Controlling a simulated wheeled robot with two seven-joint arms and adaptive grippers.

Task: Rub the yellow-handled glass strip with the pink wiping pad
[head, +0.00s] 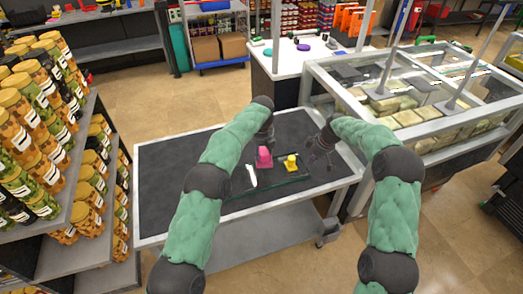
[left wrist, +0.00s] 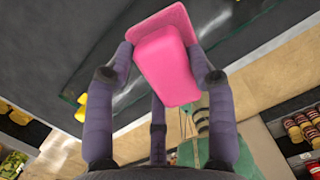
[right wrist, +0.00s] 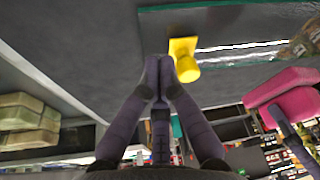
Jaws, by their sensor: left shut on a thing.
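The pink wiping pad (head: 264,157) is held in my left gripper (head: 265,143), just above the table. In the left wrist view the pad (left wrist: 166,62) sits between the fingers; it also shows in the right wrist view (right wrist: 288,97). The glass strip, green-edged and clear (head: 270,188), lies on the dark table top. Its yellow handle (head: 291,162) stands to the right of the pad and shows in the right wrist view (right wrist: 184,55). My right gripper (head: 320,152) is to the right of the handle, fingertips together, apparently empty. Whether the pad touches the glass is unclear.
The dark table (head: 165,180) is clear on its left side. A shelf of jars (head: 40,130) stands at the left. A white counter (head: 290,60) and a glass-topped case (head: 410,110) stand behind and to the right. A white patch (head: 251,176), perhaps glare, shows beside the pad.

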